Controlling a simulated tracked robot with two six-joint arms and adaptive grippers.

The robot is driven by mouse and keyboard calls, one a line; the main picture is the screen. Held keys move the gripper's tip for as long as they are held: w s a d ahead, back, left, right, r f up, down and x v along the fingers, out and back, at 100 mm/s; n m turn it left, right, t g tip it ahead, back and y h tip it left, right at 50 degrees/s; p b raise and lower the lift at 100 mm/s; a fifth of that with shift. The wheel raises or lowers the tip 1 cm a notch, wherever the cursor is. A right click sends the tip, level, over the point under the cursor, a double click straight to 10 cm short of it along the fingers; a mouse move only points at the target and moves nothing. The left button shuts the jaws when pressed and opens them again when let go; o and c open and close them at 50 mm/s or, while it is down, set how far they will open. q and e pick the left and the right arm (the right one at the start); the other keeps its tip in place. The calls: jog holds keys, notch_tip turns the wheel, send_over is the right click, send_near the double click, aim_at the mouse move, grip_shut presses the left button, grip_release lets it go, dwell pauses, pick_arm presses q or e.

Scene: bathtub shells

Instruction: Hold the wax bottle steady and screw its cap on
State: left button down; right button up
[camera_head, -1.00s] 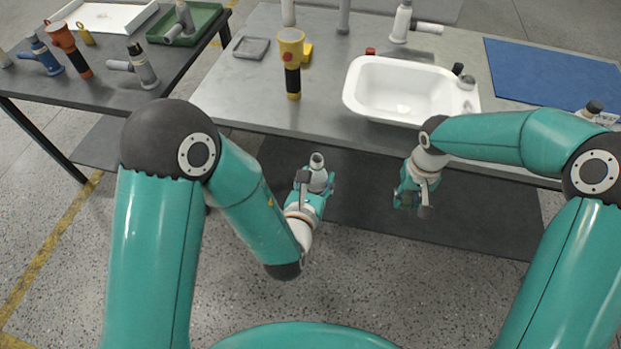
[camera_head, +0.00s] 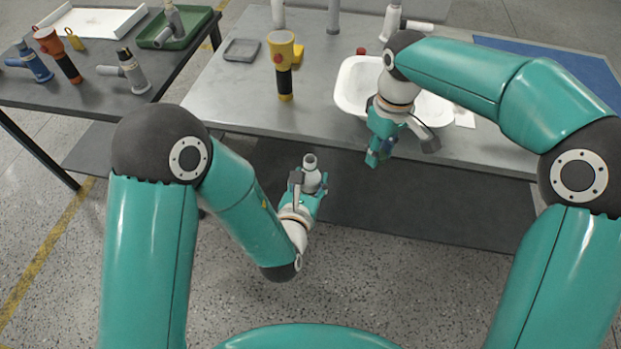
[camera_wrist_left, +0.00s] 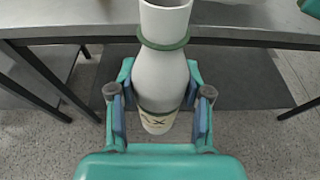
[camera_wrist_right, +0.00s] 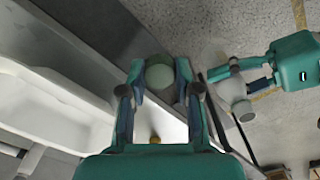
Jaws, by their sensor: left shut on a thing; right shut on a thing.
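The wax bottle (camera_wrist_left: 160,75) is white with a green ring below its open neck and lettering low on its side. My left gripper (camera_wrist_left: 160,103) is shut on its body, holding it upright in front of the table. In the head view the bottle (camera_head: 311,164) shows its open mouth upward. My right gripper (camera_head: 378,148) is higher and to the right, in front of the white basin. It is shut on a round pale green cap (camera_wrist_right: 160,74), seen between its fingertips in the right wrist view. The cap is apart from the bottle (camera_wrist_right: 233,90); the head view does not show it clearly.
The white basin (camera_head: 352,88) stands on the grey table (camera_head: 225,90) behind my right gripper. A yellow and black torch (camera_head: 284,75) and a grey tray (camera_head: 241,50) stand left of it. Free room lies between the grippers.

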jog(key=a+r+n, duration=0.2)
jog(key=a+r, duration=0.4)
jog(key=a, duration=0.3)
jog(key=r+n, duration=0.1)
jog(key=r, duration=0.1)
send_over(310, 185)
jog(key=w, duration=0.3)
jog(key=shift+s+a+f, duration=0.1)
jog(key=shift+s+f, duration=0.15)
jog(key=shift+f, duration=2.05)
jog(key=shift+f, duration=0.85)
jog(key=shift+f, duration=0.55)
